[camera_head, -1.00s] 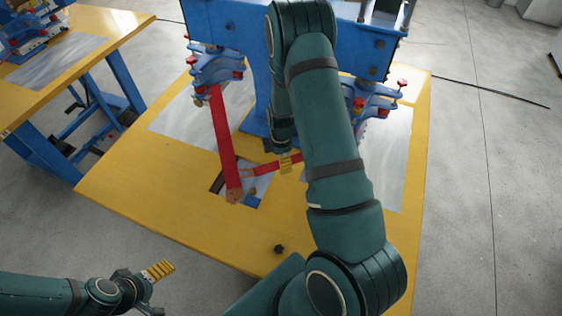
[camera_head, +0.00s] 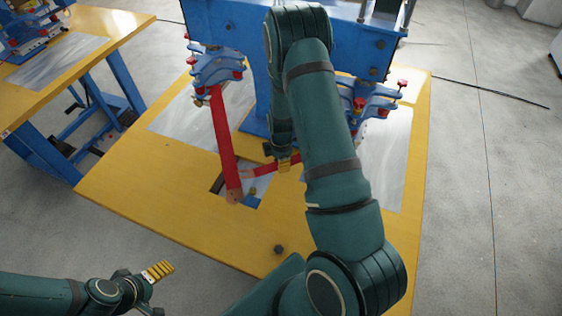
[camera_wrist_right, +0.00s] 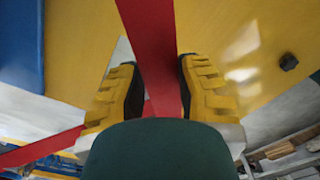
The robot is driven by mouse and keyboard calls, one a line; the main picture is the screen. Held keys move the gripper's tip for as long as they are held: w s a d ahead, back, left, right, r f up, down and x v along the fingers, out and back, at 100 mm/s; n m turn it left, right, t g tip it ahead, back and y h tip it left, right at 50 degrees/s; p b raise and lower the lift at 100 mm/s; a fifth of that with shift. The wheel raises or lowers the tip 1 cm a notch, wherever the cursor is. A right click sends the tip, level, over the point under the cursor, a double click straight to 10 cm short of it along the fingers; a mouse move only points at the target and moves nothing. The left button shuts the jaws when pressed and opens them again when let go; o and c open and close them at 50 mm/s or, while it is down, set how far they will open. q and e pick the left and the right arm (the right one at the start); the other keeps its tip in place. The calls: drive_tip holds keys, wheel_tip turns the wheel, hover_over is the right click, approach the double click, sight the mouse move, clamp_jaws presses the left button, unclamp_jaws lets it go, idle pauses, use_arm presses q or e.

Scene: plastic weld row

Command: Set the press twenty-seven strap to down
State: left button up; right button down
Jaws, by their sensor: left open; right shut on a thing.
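The red strap (camera_head: 262,170) of the press runs from a hole in the yellow table up to the right, partly hidden behind my right arm. My right gripper (camera_head: 285,163) is at this strap, its yellow fingers shut on it. In the right wrist view a red strap (camera_wrist_right: 150,45) runs between the two yellow fingers of the right gripper (camera_wrist_right: 160,95). A longer red bar (camera_head: 224,135) slants down from the press's left clamp to the hole, meeting the strap's lower end. My left gripper (camera_head: 145,285) is open and empty at the lower left, in front of the table.
The blue press (camera_head: 225,25) stands at the back of the yellow table (camera_head: 150,205), with clamps at both sides. A small dark knob (camera_head: 279,249) sits near the front edge. Another yellow table (camera_head: 110,25) stands at the left. The table's front left area is clear.

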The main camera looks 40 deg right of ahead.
drive_tip(key=f+h+b, duration=0.1)
drive_tip(key=f, duration=0.1)
drive_tip(key=f+h+b, duration=0.1)
drive_tip(key=f, duration=0.2)
drive_tip(key=d+f+g+h+b, duration=0.1)
drive_tip(key=f+b, duration=0.1)
drive_tip(key=shift+s+f, duration=0.2)
drive_tip(key=shift+s, duration=0.05)
drive_tip(key=shift+s+d+f+b, duration=0.15)
drive_tip(key=shift+f+b, duration=0.2)
drive_tip(key=shift+b, duration=0.05)
drive_tip(key=c, duration=0.5)
unclamp_jaws()
drive_tip(key=shift+d, duration=0.1)
drive_tip(key=shift+c, duration=0.2)
drive_tip(key=shift+h, duration=0.3)
drive_tip(key=v, duration=1.2)
drive_tip(key=shift+w, duration=0.3)
